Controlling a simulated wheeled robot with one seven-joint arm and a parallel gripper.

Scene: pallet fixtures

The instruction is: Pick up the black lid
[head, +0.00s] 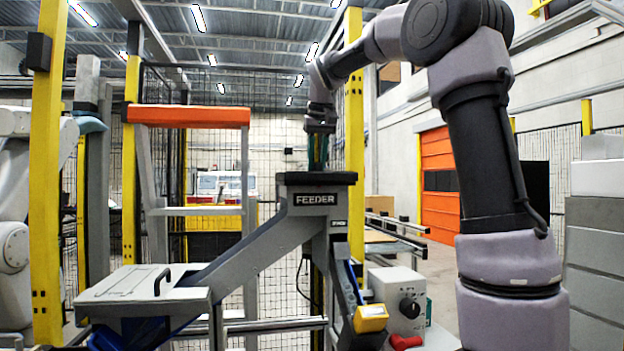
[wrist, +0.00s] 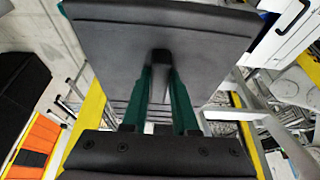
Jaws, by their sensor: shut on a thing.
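The black lid (head: 300,178) is a flat dark plate at the top of the grey feeder (head: 290,212), level. I cannot make out a gap between lid and feeder. My gripper (head: 318,163) points straight down onto the lid from above. In the wrist view the lid (wrist: 110,45) fills the upper middle, with a small dark handle (wrist: 160,57) at its centre. The two green fingers of my gripper (wrist: 161,75) are shut on this handle, one on each side. The fingertips partly hide the handle.
A white hatch with a black handle (head: 135,284) lies at the feeder's lower left. A grey control box with a knob (head: 399,301) and a yellow-ended blue chute (head: 369,318) stand at lower right. An orange-topped frame (head: 188,116) and yellow posts (head: 46,180) stand behind and left.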

